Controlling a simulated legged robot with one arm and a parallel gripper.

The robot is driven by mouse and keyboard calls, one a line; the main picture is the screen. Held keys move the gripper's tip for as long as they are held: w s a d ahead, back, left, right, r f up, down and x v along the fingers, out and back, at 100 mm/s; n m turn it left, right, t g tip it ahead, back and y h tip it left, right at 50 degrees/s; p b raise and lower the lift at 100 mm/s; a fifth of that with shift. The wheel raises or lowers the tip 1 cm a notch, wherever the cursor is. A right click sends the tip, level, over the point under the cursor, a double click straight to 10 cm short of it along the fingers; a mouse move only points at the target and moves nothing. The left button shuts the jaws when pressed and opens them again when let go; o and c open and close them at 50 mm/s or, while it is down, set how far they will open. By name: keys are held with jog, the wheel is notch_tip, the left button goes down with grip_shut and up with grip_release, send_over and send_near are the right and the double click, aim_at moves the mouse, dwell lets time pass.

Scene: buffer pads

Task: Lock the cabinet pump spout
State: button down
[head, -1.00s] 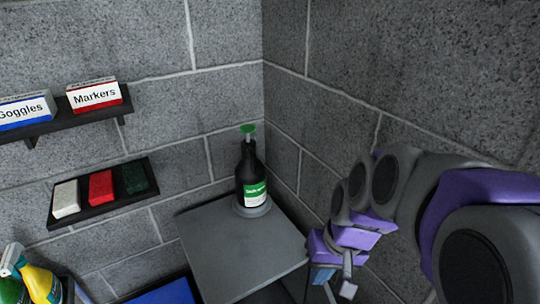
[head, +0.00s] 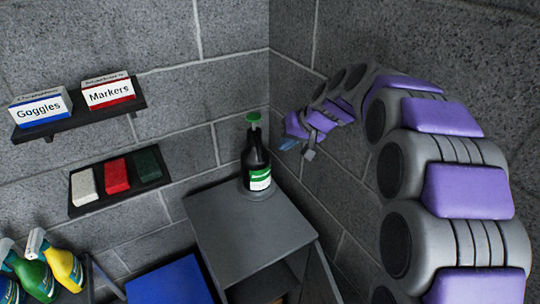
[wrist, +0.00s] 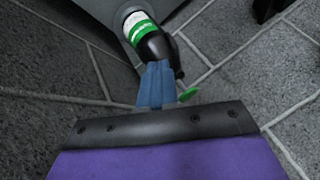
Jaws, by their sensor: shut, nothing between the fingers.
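A black pump bottle (head: 256,164) with a green and white label stands upright on a round base on the grey cabinet (head: 240,235), near the wall corner. Its green pump spout (head: 253,118) tops a pale stem that shows above the bottle neck. My gripper (head: 287,145) is shut and empty, to the right of the bottle and a little below the spout's height in the head view. In the wrist view the blue fingers (wrist: 157,85) are together in front of the bottle (wrist: 150,42), and the green spout (wrist: 188,94) shows just right of them. I cannot tell whether they touch.
Block walls meet behind the cabinet. A shelf (head: 75,120) holds Goggles and Markers boxes. A tray (head: 120,190) below holds white, red and green blocks. Spray bottles (head: 62,262) and a blue surface (head: 170,282) are at lower left. The cabinet door (head: 318,275) stands open.

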aim_at(257, 144)
jog(key=b+x, duration=0.1)
jog(key=x, duration=0.8)
jog(key=shift+w+f, duration=0.2)
jog(key=shift+f, duration=0.15)
